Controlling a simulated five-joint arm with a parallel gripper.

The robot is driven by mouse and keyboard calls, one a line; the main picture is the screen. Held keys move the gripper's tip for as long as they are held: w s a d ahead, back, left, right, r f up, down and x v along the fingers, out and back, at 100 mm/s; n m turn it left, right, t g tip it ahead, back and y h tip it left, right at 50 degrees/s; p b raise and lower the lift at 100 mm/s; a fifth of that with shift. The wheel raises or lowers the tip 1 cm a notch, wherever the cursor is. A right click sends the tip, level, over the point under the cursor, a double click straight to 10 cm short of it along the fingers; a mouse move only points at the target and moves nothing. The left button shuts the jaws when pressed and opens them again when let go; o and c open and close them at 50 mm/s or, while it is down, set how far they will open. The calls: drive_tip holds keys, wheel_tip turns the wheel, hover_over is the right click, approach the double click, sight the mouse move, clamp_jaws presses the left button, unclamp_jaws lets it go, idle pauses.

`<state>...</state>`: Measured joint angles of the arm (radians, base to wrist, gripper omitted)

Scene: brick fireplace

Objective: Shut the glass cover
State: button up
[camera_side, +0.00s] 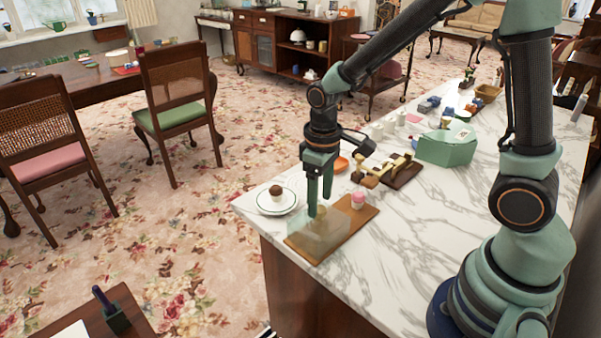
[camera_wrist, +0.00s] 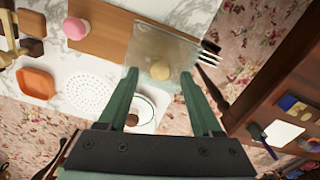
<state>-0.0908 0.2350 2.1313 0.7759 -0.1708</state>
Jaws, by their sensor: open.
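The clear glass cover (camera_side: 322,240) is at the near end of a wooden board (camera_side: 362,217) on the marble counter. I cannot tell how far the cover is open. A pink-topped item (camera_side: 358,201) sits on the board outside the glass. My gripper (camera_side: 319,204) points down at the glass, its fingers apart with nothing between them that I can see gripped. In the wrist view my gripper (camera_wrist: 159,75) spans the glass edge; contact is unclear.
A white plate (camera_side: 288,207) with a brown-topped cake stands left of the board, by the counter edge. An orange dish (camera_side: 342,164), a brass-and-wood piece (camera_side: 401,166) and a green box (camera_side: 446,149) stand behind. The marble right of the board is clear.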

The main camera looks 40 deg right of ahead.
drive_tip(key=shift+f, duration=0.85)
clamp_jaws()
drive_tip(key=shift+r, duration=0.1)
idle(0.8)
